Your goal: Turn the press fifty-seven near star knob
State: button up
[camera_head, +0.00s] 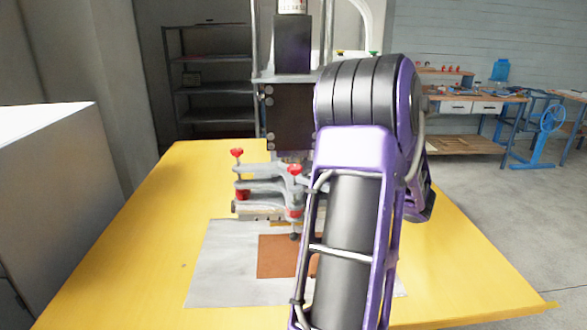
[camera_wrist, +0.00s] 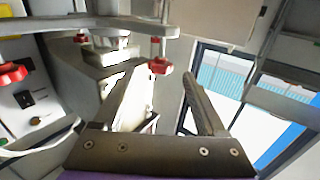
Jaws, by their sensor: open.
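The press (camera_head: 288,115) stands on the yellow table, with red star knobs on its grey clamp plates. One red knob (camera_head: 237,153) is at the upper left and another red knob (camera_head: 295,170) is nearer, beside my arm. In the wrist view a red star knob (camera_wrist: 160,65) shows near the gap between my fingertips. Another red knob (camera_wrist: 12,74) is at the left edge. My gripper (camera_wrist: 162,78) is open, with nothing between its fingers; I cannot tell its exact distance from the knob. In the head view my arm hides the gripper and the press's right side.
A grey sheet (camera_head: 215,270) and a brown plate (camera_head: 275,262) lie on the yellow table (camera_head: 110,265) below the press. A grey cabinet (camera_head: 60,190) stands at the left. Shelves (camera_head: 210,90) and a workbench (camera_head: 465,110) are behind. The table's right side is clear.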

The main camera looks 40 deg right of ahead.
jog(key=v, duration=0.8)
jog(key=shift+s, duration=0.3)
jog(key=shift+d, duration=0.1)
